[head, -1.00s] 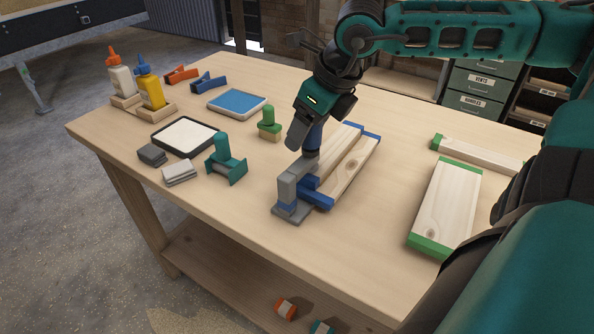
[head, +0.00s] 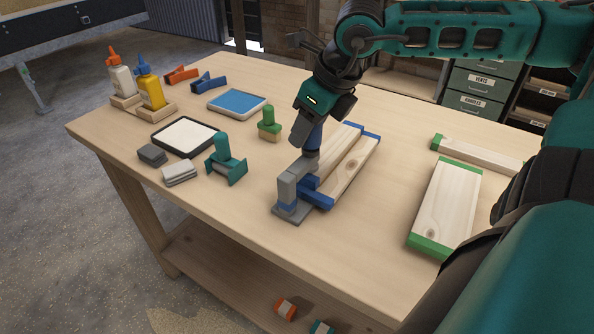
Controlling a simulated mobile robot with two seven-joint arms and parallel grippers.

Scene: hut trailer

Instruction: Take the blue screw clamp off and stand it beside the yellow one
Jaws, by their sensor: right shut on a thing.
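The blue screw clamp (head: 287,190), grey with a blue band, stands upright at the end of a blue-ended wooden frame (head: 352,166). I cannot tell how tightly the clamp's jaw sits on the frame. No yellow clamp can be made out in the head view. My left gripper is not in view.
A teal clamp-like tool (head: 225,168), grey blocks (head: 180,173), a white tray (head: 186,135), a green stamp-like piece (head: 269,124) and glue bottles (head: 150,88) stand to the left. Green-ended boards (head: 447,205) lie right. The front table (head: 240,215) is clear.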

